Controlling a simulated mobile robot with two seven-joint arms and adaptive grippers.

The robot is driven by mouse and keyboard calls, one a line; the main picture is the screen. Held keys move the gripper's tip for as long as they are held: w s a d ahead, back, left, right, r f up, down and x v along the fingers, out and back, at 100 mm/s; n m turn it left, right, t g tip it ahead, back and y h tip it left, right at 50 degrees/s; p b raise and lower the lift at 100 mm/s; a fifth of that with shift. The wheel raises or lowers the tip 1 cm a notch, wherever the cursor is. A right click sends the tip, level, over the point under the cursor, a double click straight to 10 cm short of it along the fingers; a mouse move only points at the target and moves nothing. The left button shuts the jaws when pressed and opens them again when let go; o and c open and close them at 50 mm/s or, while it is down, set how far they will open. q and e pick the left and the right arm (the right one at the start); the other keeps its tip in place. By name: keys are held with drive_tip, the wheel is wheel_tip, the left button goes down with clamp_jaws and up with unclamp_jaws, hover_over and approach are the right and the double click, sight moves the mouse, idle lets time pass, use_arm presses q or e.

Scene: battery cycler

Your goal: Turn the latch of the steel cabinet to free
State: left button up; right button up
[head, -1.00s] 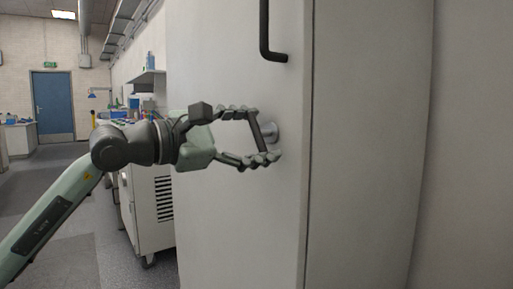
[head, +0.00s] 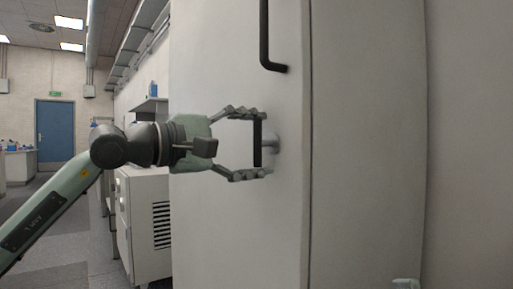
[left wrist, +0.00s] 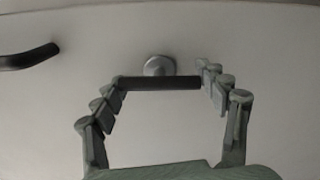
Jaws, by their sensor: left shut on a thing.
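The steel cabinet (head: 235,220) fills the middle of the head view, with its door closed. Its latch (head: 257,143) is a dark bar on a round metal boss (head: 270,144), and the bar stands about upright in the head view. My left gripper (head: 256,143) is shut on the latch bar, one finger at its upper end and one at its lower end. In the left wrist view the latch bar (left wrist: 160,83) spans between the two fingertips, in front of the boss (left wrist: 159,66). A small pale green piece at the bottom right edge of the head view cannot be identified surely.
A black door handle (head: 266,40) sticks out above the latch; it also shows at the left in the left wrist view (left wrist: 28,57). A white wheeled unit (head: 146,225) stands left of the cabinet. A blue door (head: 55,130) is far back, with open floor before it.

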use_arm(q)
drive_tip(key=shift+r, duration=0.1)
idle(0.3)
drive_tip(key=o, duration=1.1)
drive_tip(key=shift+o, duration=0.2)
drive_tip(key=v, duration=1.2)
